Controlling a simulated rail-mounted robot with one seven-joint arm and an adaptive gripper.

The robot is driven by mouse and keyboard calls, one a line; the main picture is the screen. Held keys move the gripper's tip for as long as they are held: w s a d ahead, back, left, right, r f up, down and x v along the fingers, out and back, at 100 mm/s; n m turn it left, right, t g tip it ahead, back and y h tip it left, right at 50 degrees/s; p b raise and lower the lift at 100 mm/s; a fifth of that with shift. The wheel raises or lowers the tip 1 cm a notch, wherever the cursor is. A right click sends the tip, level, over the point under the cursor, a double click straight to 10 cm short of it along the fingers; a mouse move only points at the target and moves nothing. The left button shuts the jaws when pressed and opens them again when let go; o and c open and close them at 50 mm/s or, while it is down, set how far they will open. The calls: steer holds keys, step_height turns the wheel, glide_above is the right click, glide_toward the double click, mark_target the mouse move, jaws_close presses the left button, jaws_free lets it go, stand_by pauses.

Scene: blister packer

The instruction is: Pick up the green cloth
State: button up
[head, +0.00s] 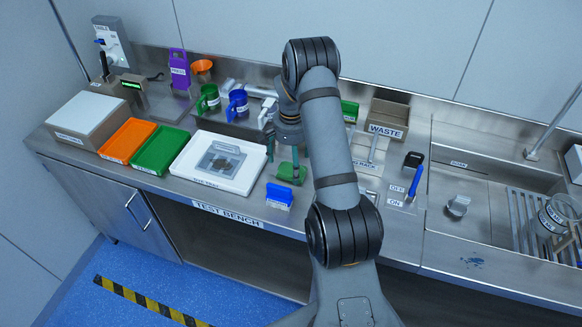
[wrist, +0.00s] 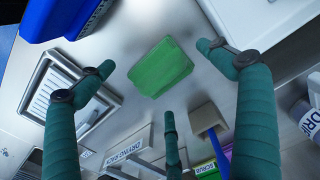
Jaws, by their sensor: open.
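The green cloth (head: 288,172) lies on the steel bench, just right of the white tray. In the wrist view the cloth (wrist: 160,68) is a small folded-looking green block near the middle of the picture. My gripper (head: 283,152) hangs just above the cloth in the head view. In the wrist view my gripper (wrist: 157,66) has its teal fingers spread around the cloth, with bare bench showing between them and it. It is open and holds nothing. My arm hides part of the bench to the right of the cloth.
A blue labelled block (head: 279,196) stands close in front of the cloth. The white tray (head: 186,178) with a grey item is to the left, beside green (head: 160,149) and orange trays (head: 128,141). A waste box (head: 388,118) and a sink are to the right.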

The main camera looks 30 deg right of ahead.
steer(key=shift+s+d+f, duration=0.1)
steer(key=shift+s+f, duration=0.05)
steer(key=shift+f, duration=0.8)
steer(key=c, duration=1.3)
steer(key=shift+c, duration=0.2)
